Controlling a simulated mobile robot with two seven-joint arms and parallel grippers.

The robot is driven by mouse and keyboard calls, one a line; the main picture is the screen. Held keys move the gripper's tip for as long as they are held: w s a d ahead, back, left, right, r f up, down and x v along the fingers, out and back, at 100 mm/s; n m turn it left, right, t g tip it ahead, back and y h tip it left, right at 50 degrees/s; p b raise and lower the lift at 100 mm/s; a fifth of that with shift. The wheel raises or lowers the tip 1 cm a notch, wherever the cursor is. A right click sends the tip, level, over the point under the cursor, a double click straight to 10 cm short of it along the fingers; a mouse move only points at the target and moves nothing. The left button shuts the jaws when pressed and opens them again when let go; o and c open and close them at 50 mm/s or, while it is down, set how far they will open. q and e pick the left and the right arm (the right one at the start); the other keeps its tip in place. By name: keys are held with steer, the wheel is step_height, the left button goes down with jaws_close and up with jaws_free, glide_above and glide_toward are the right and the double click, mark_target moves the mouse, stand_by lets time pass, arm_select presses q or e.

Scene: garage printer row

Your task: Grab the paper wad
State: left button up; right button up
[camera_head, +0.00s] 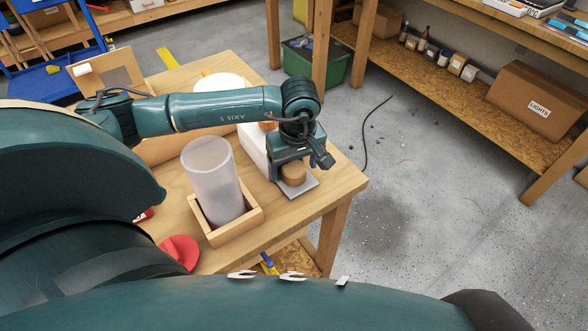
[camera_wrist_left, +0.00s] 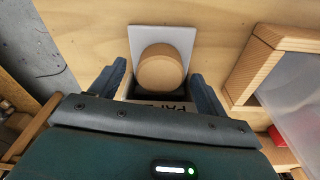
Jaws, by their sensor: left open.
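I see no clear crumpled paper wad. A tan, round, smooth-topped block (camera_head: 293,174) sits on a thin pale square plate (camera_head: 301,188) near the table's right corner. In the left wrist view the block (camera_wrist_left: 160,72) and the plate (camera_wrist_left: 150,36) lie ahead of the jaws. My left gripper (camera_head: 302,162) points down just over the block, open, and hides part of it. In the left wrist view its fingers (camera_wrist_left: 157,72) stand apart, one on each side of the block. Lettering beginning "PAP" (camera_wrist_left: 172,105) shows on a pale surface between them, partly cut off.
A frosted cylinder (camera_head: 212,178) stands in a wooden tray (camera_head: 253,219) left of the gripper. A white box (camera_head: 253,147) stands close behind it. A red disc (camera_head: 180,251) lies near the table's front. Floor to the right is mostly open, with a black cable (camera_head: 366,140).

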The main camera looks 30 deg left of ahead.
arm_select(q)
steer(key=shift+f, duration=0.6)
steer(key=shift+c, duration=0.4)
steer(key=c, duration=0.9)
